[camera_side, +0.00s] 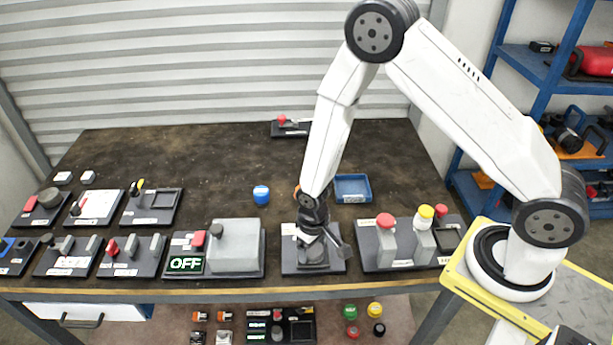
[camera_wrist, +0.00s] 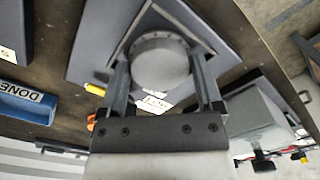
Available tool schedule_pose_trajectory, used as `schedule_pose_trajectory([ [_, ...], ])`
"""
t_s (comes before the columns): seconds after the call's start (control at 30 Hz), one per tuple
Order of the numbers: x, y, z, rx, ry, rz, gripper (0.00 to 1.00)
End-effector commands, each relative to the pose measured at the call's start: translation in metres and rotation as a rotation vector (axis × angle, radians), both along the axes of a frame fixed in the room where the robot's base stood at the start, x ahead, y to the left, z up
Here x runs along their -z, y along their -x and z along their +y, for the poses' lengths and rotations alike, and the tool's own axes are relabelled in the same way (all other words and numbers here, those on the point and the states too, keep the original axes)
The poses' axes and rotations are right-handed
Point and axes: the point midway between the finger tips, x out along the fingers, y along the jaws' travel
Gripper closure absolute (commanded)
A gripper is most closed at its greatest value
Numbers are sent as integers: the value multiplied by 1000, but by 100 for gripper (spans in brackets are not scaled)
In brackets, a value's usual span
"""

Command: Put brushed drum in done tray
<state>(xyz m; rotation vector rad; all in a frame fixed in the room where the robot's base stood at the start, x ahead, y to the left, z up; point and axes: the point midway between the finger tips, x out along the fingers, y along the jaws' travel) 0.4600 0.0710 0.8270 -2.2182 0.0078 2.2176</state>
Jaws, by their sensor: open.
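The done tray (camera_side: 352,188) is a small blue open box at the back right of the bench; its DONE label and blue side (camera_wrist: 28,104) show at the left of the wrist view. A grey round drum (camera_wrist: 160,58) sits on a dark square base (camera_wrist: 95,45) in the wrist view. I take it for the brushed drum. My gripper (camera_side: 313,240) is low over this base (camera_side: 290,268) in the side view. Its jaws are open, one finger on each side of the drum. Contact cannot be told. In the side view the gripper largely hides the drum.
Left of my gripper stands a grey block (camera_side: 237,246) by an OFF sign. On the right, a base carries red (camera_side: 386,220) and yellow buttons on grey posts. The bench's middle back is mostly clear.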

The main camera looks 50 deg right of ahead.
Motion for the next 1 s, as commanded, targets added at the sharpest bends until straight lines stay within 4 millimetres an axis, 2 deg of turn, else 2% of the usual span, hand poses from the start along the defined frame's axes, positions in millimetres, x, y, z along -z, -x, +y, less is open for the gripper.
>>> schedule_pose_trajectory([
  [0.03, 0, 0, 0, 0, 0, 0, 26],
  [0.2, 0, 0, 0, 0, 0, 0, 80],
  [0.23, 0, 0, 0, 0, 0, 0, 84],
  [0.27, 0, 0, 0, 0, 0, 0, 94],
  [0.67, -5, 0, 0, 0, 0, 0, 94],
  [1.0, -36, -1, 0, 0, -1, -4, 94],
])
